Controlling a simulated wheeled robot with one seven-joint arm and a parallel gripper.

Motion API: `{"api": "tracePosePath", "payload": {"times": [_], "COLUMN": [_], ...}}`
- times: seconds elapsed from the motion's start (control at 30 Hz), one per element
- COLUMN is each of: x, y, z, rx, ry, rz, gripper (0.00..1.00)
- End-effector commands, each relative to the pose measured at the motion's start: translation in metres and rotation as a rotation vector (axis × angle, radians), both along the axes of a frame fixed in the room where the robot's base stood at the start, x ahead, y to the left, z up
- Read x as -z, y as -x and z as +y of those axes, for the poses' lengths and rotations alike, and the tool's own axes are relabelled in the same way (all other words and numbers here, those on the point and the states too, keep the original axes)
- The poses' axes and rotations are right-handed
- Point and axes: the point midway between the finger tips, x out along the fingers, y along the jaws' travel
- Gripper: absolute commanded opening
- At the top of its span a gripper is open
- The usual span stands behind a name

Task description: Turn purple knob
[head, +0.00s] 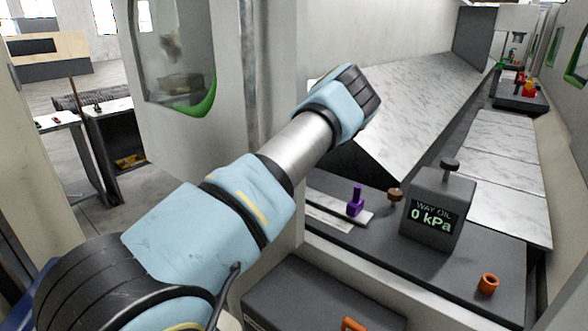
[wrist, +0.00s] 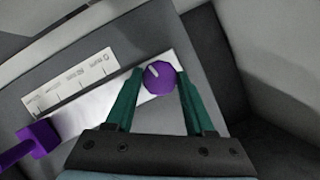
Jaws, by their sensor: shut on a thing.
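The purple knob (wrist: 158,78) is round with a pale mark on its face. In the wrist view it sits near one end of a silver strip (wrist: 97,114), between the green fingertips of my gripper (wrist: 156,76). The gripper is shut on the knob, one finger on each side. A separate purple lever (wrist: 36,138) stands near the other end of the strip; a purple lever also shows in the head view (head: 355,201). In the head view my arm hides the round knob, and my gripper's fingers do not show.
A white scale label (wrist: 70,82) lies beside the strip. In the head view a grey box reading "WAY OIL 0 kPa" (head: 435,210), a brown knob (head: 395,195) and an orange ring (head: 488,284) stand on the dark panel. A sloped marbled metal cover (head: 420,105) rises behind.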

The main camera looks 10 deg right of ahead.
Motion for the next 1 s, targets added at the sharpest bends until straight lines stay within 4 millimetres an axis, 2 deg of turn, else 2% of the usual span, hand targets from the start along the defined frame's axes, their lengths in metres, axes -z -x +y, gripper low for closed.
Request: {"api": "tracePosePath", "payload": {"times": [0.03, 0.23, 0.43, 0.8, 1.0], "x": [-0.0002, -0.0003, 0.0003, 0.0003, -0.0008], "y": [0.0000, 0.0000, 0.0002, 0.0018, 0.0019], "z": [-0.0001, -0.0001, -0.0003, 0.0009, 0.0004], "rx": [0.000, 0.000, 0.053, 0.376, 0.412], "ry": [0.000, 0.000, 0.004, 0.002, -0.001], "rz": [0.000, -0.001, -0.001, -0.002, -0.001], "gripper": [0.21, 0.00, 0.00, 0.00, 0.00]}}
